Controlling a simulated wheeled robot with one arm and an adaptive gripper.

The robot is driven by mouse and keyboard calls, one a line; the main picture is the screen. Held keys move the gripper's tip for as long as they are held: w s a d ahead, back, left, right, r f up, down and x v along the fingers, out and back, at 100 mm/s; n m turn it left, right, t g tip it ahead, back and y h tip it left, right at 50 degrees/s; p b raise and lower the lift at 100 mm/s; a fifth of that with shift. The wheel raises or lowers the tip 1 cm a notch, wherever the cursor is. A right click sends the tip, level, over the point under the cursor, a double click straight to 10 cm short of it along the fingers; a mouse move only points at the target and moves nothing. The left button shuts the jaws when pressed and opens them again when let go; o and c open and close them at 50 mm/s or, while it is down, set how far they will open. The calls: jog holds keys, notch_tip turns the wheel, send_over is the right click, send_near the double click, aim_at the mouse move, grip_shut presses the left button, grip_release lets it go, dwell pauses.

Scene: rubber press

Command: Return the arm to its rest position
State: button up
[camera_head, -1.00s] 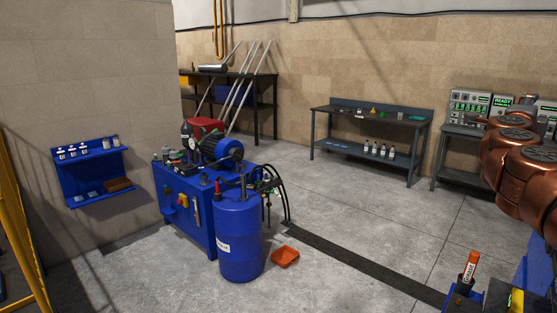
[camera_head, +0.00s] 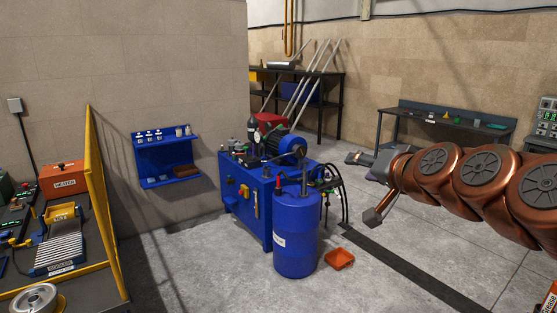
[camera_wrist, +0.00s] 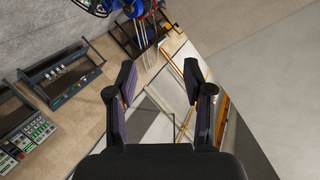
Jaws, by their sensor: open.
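My arm, copper-coloured with round grey joint caps, reaches in from the right edge of the head view. My gripper (camera_head: 372,188) is at its left end, held in the air to the right of the blue drum. In the wrist view my gripper (camera_wrist: 158,85) shows two dark fingers spread wide apart. Nothing is between them but distant floor, wall and yellow frame. The arm hides part of the floor and the area below the back bench.
A blue hydraulic unit (camera_head: 240,196) and blue drum (camera_head: 295,240) stand mid-floor, with an orange tray (camera_head: 339,259) beside them. A blue wall shelf (camera_head: 165,142) hangs behind. A yellow frame (camera_head: 105,215) borders the heater bench at left. A grey bench (camera_head: 440,112) stands at the back right.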

jog(key=s+a+f+n+g, duration=0.3)
jog(key=s+a+f+g, duration=0.25)
jog(key=s+f, duration=0.55)
jog(key=s+d+f+n+g+h, duration=0.1)
jog(key=s+d+f+g+h, duration=0.1)
jog(key=s+f+g, duration=0.3)
jog(key=s+d+f+g+h, duration=0.1)
jog(key=s+d+f+g, duration=0.2)
jog(key=s+f, duration=1)
jog(key=s+g, duration=0.2)
jog(key=s, duration=0.5)
jog(key=shift+s+d+f+n+h+b, duration=0.15)
jog(key=shift+d+f+n+h+b, duration=0.15)
jog(key=shift+f+n+h+b, duration=0.1)
jog(key=shift+g, duration=0.25)
jog(key=shift+c, duration=1)
